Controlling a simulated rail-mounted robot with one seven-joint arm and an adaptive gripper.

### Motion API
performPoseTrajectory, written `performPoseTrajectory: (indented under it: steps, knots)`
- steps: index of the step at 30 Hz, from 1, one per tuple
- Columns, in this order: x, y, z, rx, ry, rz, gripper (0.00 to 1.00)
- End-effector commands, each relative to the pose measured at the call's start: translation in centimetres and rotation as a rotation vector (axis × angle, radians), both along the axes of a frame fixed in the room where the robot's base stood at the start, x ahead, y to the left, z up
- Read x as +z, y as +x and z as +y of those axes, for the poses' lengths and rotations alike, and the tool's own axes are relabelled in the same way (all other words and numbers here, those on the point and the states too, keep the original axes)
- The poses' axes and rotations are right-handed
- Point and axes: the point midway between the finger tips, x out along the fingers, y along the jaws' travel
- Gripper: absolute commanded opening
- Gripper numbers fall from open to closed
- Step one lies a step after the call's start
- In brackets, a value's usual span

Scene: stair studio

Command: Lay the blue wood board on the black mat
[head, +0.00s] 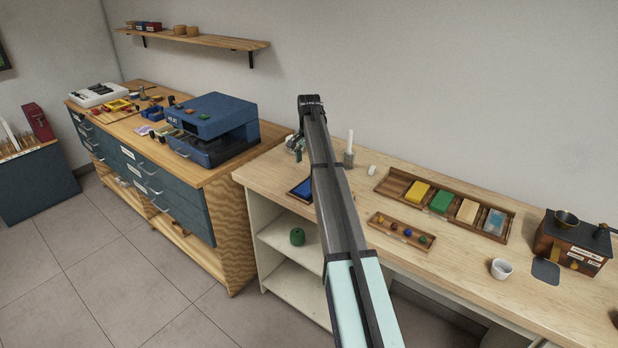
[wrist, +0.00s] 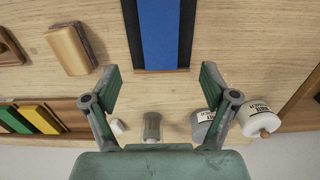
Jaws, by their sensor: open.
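The blue wood board (wrist: 158,34) lies lengthwise along the middle of the black mat (wrist: 187,40) in the wrist view. Dark strips of the mat show on both sides of the board; the far ends of both are cut off by the picture's top edge.
A long tray (head: 383,187) holds yellow, green, tan and pale blue blocks. A smaller tray (head: 378,222) holds several coloured knobs. A grey holder (wrist: 152,126), a white block (wrist: 118,126), jars (wrist: 256,119) and a wooden brush (wrist: 70,49) stand around my gripper.

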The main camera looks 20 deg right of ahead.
Motion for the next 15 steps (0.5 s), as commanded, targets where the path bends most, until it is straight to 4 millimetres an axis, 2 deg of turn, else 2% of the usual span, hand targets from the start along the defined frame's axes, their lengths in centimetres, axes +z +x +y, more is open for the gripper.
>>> performPoseTrajectory:
  steps: [6,15]
  knots:
    - [2.3,0.1,0.0,0.0,0.0,0.0,0.85]
    - [2.8,0.0,0.0,0.0,0.0,0.0,0.85]
